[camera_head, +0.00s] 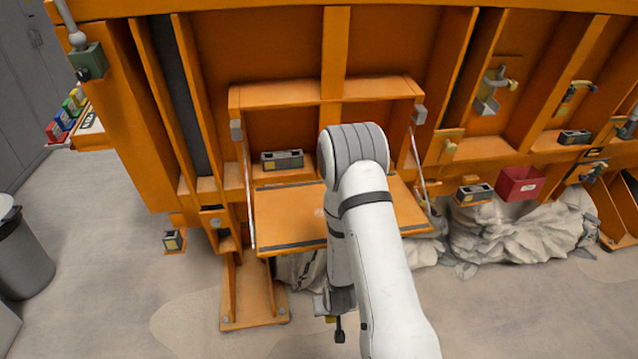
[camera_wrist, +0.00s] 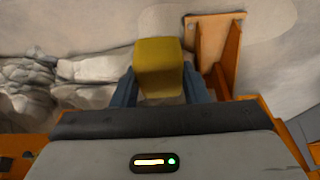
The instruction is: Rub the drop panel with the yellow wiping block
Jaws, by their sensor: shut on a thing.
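The drop panel (camera_head: 287,217) is a flat orange board folded down from the orange wall, with a metal stay at each side and dark strips along its edges. My arm covers its middle and part of its right half. My gripper (camera_wrist: 160,78) is shut on the yellow wiping block (camera_wrist: 159,58), which sits between the two blue-grey fingers. In the head view the gripper (camera_head: 336,318) hangs in front of the panel's front edge, and only a little yellow of the block shows. The block appears apart from the panel.
A small dark-and-grey box (camera_head: 283,160) stands in the recess behind the panel. A red bin (camera_head: 520,183) and several fittings line the wall at right. Pale rocks (camera_head: 520,228) lie beneath. An orange foot (camera_head: 254,298) stands on the floor at left front. A grey bin (camera_head: 22,255) is far left.

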